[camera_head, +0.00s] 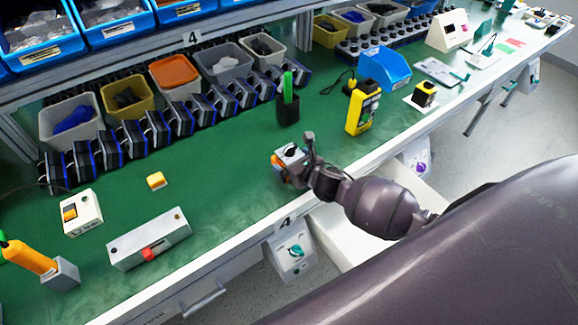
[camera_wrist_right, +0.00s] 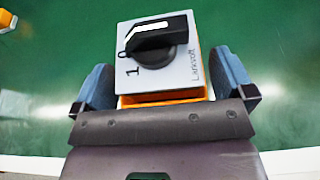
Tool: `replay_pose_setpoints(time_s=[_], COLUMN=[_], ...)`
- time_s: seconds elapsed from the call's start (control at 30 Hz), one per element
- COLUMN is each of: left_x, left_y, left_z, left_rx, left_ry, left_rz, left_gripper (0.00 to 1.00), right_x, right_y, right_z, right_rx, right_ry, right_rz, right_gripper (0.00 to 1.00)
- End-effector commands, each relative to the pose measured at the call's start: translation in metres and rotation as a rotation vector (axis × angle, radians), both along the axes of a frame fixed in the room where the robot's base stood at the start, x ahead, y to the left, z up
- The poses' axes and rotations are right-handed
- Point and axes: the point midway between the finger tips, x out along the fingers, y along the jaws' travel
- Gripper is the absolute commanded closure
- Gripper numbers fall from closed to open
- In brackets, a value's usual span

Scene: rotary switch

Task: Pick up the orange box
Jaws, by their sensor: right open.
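The orange box (camera_wrist_right: 165,97) is a rotary switch with an orange body, a light grey top plate and a black knob. In the head view the orange box (camera_head: 291,152) stands on the green bench top near its front edge, partly hidden by my right gripper. My right gripper (camera_head: 294,160) is open there. In the right wrist view the fingers of my right gripper (camera_wrist_right: 166,85) are on the left and right sides of the box, with a small gap visible at each side. My left gripper is not in view.
A black holder with a green pen (camera_head: 288,108) and a yellow meter (camera_head: 358,112) stand behind. Green bench between is clear.

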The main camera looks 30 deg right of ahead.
Motion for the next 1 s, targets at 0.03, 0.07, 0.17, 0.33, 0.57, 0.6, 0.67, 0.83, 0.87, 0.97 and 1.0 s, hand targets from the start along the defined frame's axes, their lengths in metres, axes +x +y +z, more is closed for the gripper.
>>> replay_pose_setpoints(time_s=[0.03,0.07,0.17,0.33,0.57,0.6,0.67,0.83,0.87,0.97,1.0], left_x=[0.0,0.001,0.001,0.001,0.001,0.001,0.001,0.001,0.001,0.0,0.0], left_y=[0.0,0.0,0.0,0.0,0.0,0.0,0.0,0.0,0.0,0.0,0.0], left_z=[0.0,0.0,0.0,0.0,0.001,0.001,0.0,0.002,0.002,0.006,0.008], left_rx=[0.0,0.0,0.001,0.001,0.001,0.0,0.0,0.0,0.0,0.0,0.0], left_ry=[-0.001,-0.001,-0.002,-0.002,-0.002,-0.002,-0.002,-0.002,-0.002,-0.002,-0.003], left_rz=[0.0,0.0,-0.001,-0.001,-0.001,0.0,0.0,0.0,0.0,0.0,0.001], left_gripper=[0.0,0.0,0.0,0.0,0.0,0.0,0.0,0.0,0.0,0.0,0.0], right_x=[0.002,0.002,0.002,0.002,0.002,0.002,0.002,0.003,0.003,0.003,0.003], right_y=[0.0,0.0,0.0,0.0,0.0,0.0,0.0,0.0,0.0,0.0,0.0], right_z=[-0.001,-0.001,-0.001,-0.001,0.0,0.0,0.0,0.004,0.006,0.019,0.026], right_rx=[0.0,0.0,0.0,0.0,-0.001,0.0,-0.001,-0.001,-0.001,-0.002,-0.003], right_ry=[0.0,0.0,0.0,0.0,-0.001,-0.001,-0.001,-0.002,-0.002,-0.005,-0.006], right_rz=[0.0,0.0,0.0,0.0,0.0,0.0,0.0,0.0,0.0,0.003,0.003], right_gripper=[0.0,0.0,0.0,0.11,0.44,0.44,0.44,0.44,0.44,0.44,0.44])
